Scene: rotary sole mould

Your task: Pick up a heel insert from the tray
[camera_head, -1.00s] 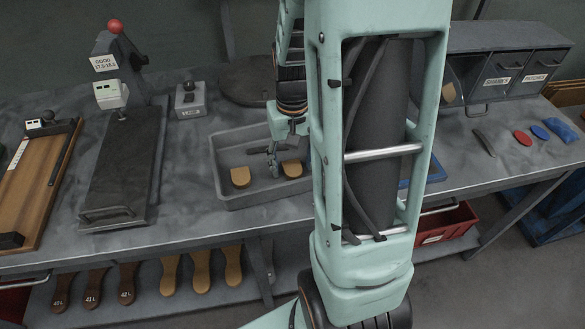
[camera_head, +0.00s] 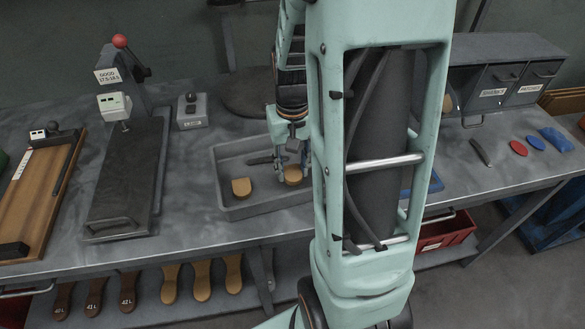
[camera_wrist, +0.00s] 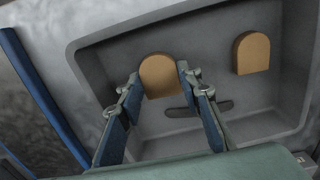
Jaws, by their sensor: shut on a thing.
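The grey tray (camera_head: 245,212) stands on the bench with two tan heel inserts in it. One heel insert (camera_head: 292,174) is between the fingers of my gripper (camera_head: 291,172) in the head view. In the wrist view my gripper (camera_wrist: 160,88) has its two fingers on either side of this heel insert (camera_wrist: 158,74), shut on it. I cannot tell whether it is clear of the tray floor. The other heel insert (camera_head: 241,187) lies apart at the tray's left; it shows at the right in the wrist view (camera_wrist: 252,53).
A dark flat piece (camera_wrist: 198,108) lies in the tray beside the held insert. A press-like gauge with a red knob (camera_head: 120,42) and a wooden board (camera_head: 38,190) stand left. Grey drawers (camera_head: 510,85) stand at the back right. My arm hides the bench's middle.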

